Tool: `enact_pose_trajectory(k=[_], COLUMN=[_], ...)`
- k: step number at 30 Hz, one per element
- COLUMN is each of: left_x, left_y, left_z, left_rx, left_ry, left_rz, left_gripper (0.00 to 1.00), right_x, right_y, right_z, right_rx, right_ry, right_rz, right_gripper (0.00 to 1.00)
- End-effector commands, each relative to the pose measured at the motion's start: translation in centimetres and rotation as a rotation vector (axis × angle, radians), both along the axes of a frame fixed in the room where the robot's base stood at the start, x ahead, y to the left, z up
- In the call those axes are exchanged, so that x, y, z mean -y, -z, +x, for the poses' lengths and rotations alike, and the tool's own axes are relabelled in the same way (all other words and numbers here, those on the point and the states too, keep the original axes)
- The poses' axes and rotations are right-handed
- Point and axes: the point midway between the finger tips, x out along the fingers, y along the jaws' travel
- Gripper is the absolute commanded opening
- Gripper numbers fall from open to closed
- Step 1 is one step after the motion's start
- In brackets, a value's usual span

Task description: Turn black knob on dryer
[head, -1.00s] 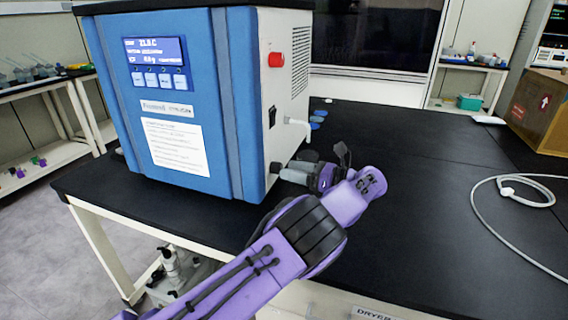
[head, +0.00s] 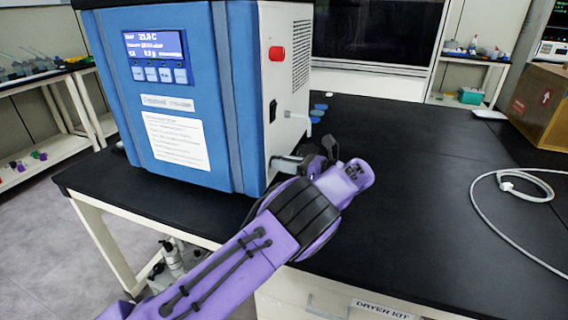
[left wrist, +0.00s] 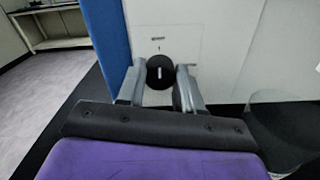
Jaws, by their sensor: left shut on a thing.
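The dryer (head: 165,100) is a blue and white box with a lit display, standing on a black bench top. The black knob (left wrist: 160,72) shows in the left wrist view, low on the white side panel. It is round with a white mark that stands about upright. My left gripper (left wrist: 159,88) has one finger on each side of the knob and is shut on it. In the head view the left gripper (head: 285,163) is at the dryer's lower right side, and my purple wrist and the fingers hide the knob. My right gripper is not in view.
A red button (head: 277,53) and a black switch (head: 273,111) are on the same side panel, with a pale hose fitting (head: 296,115) near the switch. A white tube (head: 508,186) lies coiled at the right. The bench middle is clear.

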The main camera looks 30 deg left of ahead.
Motion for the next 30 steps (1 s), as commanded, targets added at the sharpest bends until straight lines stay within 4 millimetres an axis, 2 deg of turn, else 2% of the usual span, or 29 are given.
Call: enact_pose_trajectory(k=[8,30], left_x=[0.0,0.0], left_y=[0.0,-0.1], left_z=[0.1,0.2], left_rx=[-0.149,-0.824], left_ry=[0.001,0.002], left_rz=[-0.036,-0.197], left_gripper=[0.05,0.05], right_x=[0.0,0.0], right_y=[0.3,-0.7], right_z=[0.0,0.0], right_rx=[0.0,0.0], right_ry=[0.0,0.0], right_rz=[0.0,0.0], right_gripper=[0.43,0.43])
